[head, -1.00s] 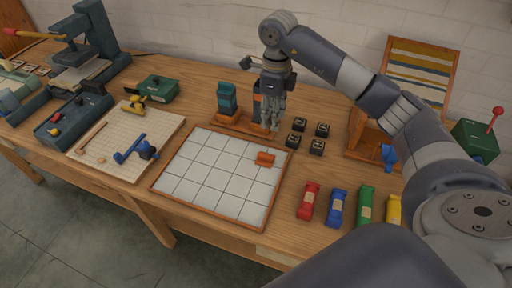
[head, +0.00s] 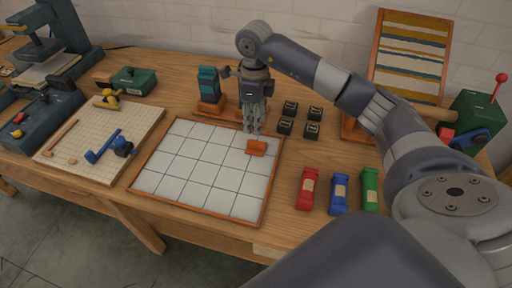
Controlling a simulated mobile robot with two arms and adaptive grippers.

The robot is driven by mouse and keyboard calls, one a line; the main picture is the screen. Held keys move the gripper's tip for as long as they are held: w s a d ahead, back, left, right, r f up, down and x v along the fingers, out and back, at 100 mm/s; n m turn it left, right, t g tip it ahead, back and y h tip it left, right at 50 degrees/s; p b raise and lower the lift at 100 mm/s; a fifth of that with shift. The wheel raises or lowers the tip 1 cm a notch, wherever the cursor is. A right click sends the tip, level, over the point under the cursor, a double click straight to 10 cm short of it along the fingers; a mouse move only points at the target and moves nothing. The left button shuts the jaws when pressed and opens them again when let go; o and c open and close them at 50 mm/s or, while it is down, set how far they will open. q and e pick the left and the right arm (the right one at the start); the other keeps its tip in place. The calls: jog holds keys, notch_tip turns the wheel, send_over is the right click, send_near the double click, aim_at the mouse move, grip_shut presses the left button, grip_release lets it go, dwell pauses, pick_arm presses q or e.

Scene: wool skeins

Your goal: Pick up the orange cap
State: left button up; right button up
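The orange cap (head: 257,147) is a small orange piece lying near the far right corner of the white gridded tray (head: 178,198) on the wooden table. It is fully in view in the head view. My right gripper (head: 253,131) points down just beyond the cap, close above it in the picture. I cannot tell whether its fingertips touch the cap. The fingers are small and close together here, so their opening does not show clearly. Nothing is visibly held. My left gripper is out of view.
Several small black blocks (head: 312,130) sit right of the gripper. A teal bottle-like piece (head: 208,84) stands on an orange base to its left. Red (head: 307,188), blue (head: 339,194) and green (head: 370,188) skeins lie at front right. A pegboard (head: 97,133) lies left.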

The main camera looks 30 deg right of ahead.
aim_at(254, 142)
notch_tip(254, 142, down, 2)
jog(key=shift+f, duration=0.25)
jog(key=shift+f+p, duration=0.3)
jog(key=shift+f, duration=0.3)
jog(key=f, duration=0.2)
jog(key=f+p, duration=0.1)
jog(key=shift+s+a+f, duration=0.1)
jog(key=shift+a+f, duration=0.15)
jog(key=shift+f, duration=0.55)
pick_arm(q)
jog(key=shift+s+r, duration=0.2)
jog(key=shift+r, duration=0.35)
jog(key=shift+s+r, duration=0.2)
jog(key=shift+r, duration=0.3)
pick_arm(e)
jog(key=c, duration=0.9)
